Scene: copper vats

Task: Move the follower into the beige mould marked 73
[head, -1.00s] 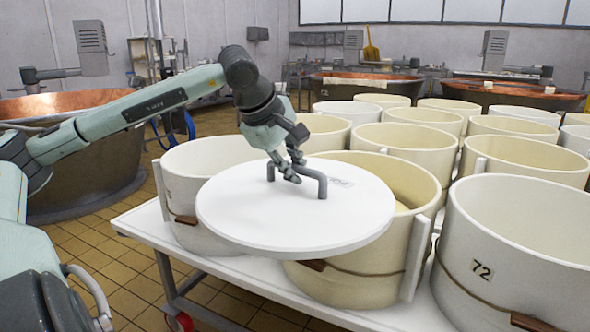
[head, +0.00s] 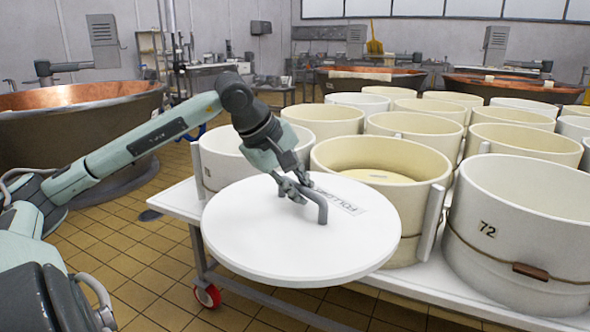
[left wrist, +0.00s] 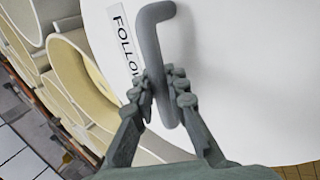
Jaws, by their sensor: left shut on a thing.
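The follower (head: 250,235) is a round white disc with a grey bar handle and a label that starts "FOLLO". My left gripper (head: 297,190) is shut on its handle and holds the disc in the air, near the table's front edge. In the left wrist view the fingers (left wrist: 165,95) close around the handle beside the label. A beige mould (head: 412,215) stands just behind the disc, which hides part of its front. A pale round surface (head: 378,175) shows inside it. No number 73 is visible. My right gripper is not in view.
A white mould marked 72 (head: 525,245) stands to the right. A paler mould (head: 218,165) stands behind the disc on the left. Several more moulds crowd the white wheeled table (head: 180,202). Copper vats (head: 80,115) stand beyond.

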